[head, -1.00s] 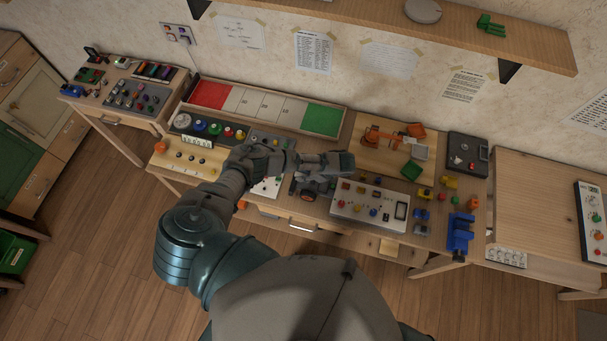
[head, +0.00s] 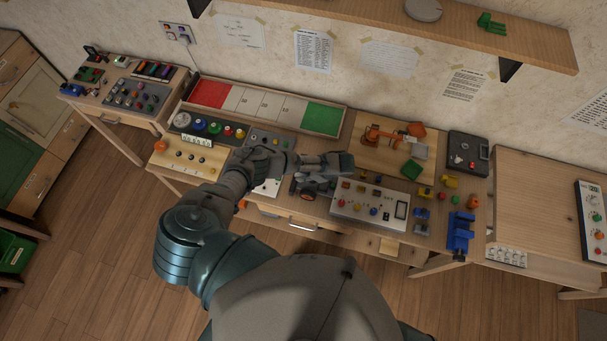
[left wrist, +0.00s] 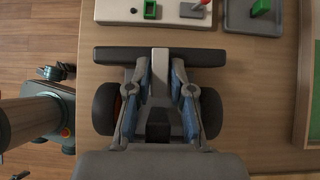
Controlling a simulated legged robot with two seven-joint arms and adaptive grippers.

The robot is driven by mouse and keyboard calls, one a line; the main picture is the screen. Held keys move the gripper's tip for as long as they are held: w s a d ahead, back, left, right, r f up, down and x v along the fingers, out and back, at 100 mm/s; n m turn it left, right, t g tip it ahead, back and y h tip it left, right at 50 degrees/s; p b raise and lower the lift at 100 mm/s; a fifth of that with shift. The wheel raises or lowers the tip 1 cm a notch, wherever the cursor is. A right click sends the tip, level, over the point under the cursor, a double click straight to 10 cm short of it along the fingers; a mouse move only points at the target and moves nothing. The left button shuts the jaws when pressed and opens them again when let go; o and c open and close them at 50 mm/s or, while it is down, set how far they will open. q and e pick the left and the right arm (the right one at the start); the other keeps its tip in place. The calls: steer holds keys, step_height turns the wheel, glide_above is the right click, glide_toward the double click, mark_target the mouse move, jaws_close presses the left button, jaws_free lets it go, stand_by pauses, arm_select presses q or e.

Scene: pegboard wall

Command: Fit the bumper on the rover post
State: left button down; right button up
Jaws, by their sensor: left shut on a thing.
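My left gripper (head: 338,160) reaches over the bench from the left and is shut on the bumper. In the left wrist view the bumper (left wrist: 115,55) is a dark grey bar lying crosswise at the tips of my left gripper (left wrist: 160,62), with a paler block at its middle. The rover (head: 312,187) stands on the bench below my gripper. In the left wrist view its dark wheels (left wrist: 211,112) show on both sides of my fingers. The rover post is hidden, and I cannot tell whether the bumper touches the rover. My right gripper is not in view.
A white control panel (head: 345,208) with knobs lies right of the rover. Behind are a long tray (head: 268,103) with red and green ends and a wooden board (head: 375,150) with orange and green parts. A blue bracket (head: 460,233) stands at the bench's right end.

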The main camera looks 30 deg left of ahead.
arm_select(q)
steer(key=shift+f, duration=0.1)
steer(key=c, duration=0.9)
jaws_free()
steer(key=shift+c, duration=0.2)
steer(key=shift+o, duration=0.2)
steer(key=o, duration=0.3)
steer(key=shift+o, duration=0.2)
step_height(320, 180, up, 3)
steer(key=p, duration=0.3)
steer(key=shift+f, duration=0.15)
steer(key=shift+r+p, duration=0.45)
steer(key=shift+r, duration=1.7)
